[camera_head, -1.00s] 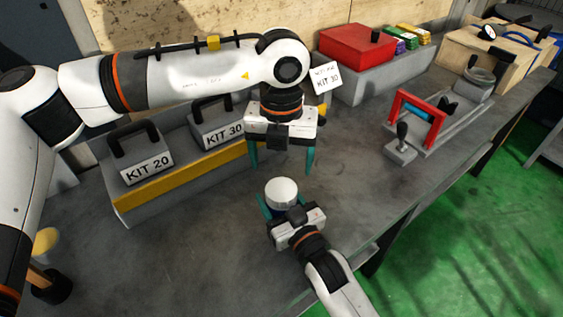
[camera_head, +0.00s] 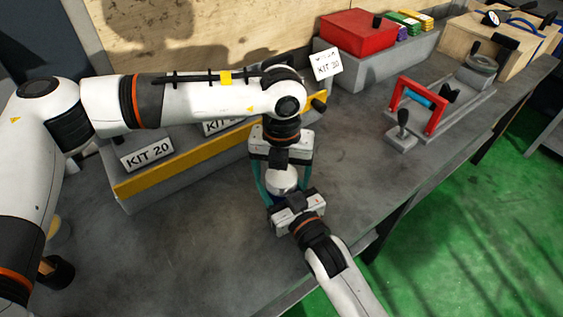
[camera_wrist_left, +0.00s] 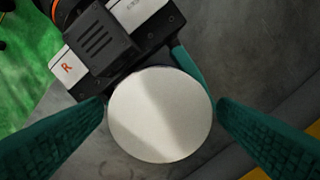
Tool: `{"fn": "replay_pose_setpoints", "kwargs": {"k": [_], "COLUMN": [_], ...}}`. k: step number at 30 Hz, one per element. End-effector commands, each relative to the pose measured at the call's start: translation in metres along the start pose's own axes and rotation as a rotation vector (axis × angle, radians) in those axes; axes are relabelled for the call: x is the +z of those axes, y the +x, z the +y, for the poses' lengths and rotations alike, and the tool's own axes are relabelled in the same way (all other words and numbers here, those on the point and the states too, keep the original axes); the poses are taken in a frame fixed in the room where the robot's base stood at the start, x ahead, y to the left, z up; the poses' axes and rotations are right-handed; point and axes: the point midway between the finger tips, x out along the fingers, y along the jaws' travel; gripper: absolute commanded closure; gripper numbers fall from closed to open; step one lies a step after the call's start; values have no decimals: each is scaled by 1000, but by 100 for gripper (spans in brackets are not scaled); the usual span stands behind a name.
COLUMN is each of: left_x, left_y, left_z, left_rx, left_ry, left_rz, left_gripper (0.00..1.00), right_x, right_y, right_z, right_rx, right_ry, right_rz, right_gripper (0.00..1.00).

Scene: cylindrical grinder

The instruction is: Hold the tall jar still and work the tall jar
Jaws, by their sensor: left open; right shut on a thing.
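The tall jar (camera_head: 283,180) has a pale round lid and stands on the grey bench; its body is mostly hidden by my grippers. In the left wrist view its lid (camera_wrist_left: 160,114) fills the middle. My right gripper (camera_head: 284,196) comes from the front and is shut on the jar's body below the lid. My left gripper (camera_head: 280,182) is above the jar, pointing down, with its green fingers open on either side of the lid. In the left wrist view the left gripper's fingers (camera_wrist_left: 160,118) flank the lid closely; I cannot tell whether they touch it.
A red-framed fixture (camera_head: 420,103) stands at right and a red box (camera_head: 357,35) at the back. The bench right of the jar is clear.

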Motion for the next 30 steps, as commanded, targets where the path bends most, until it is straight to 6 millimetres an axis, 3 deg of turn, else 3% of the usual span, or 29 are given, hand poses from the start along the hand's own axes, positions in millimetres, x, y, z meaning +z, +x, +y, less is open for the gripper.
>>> {"fn": "replay_pose_setpoints", "kwargs": {"k": [7,16,25,30], "left_x": [0,0,0,0], "left_y": [1,0,0,0], "left_z": [0,0,0,0], "left_rx": [0,0,-1,-1], "left_ry": [0,0,249,298], "left_rz": [0,0,0,1], "left_gripper": [18,63,63,63], "right_x": [0,0,0,0], "right_y": [0,0,0,0], "right_z": [0,0,0,0], "right_rx": [0,0,0,0], "right_ry": [0,0,0,0], "right_rz": [1,1,1,1], "right_gripper": [100,100,100,100]}}
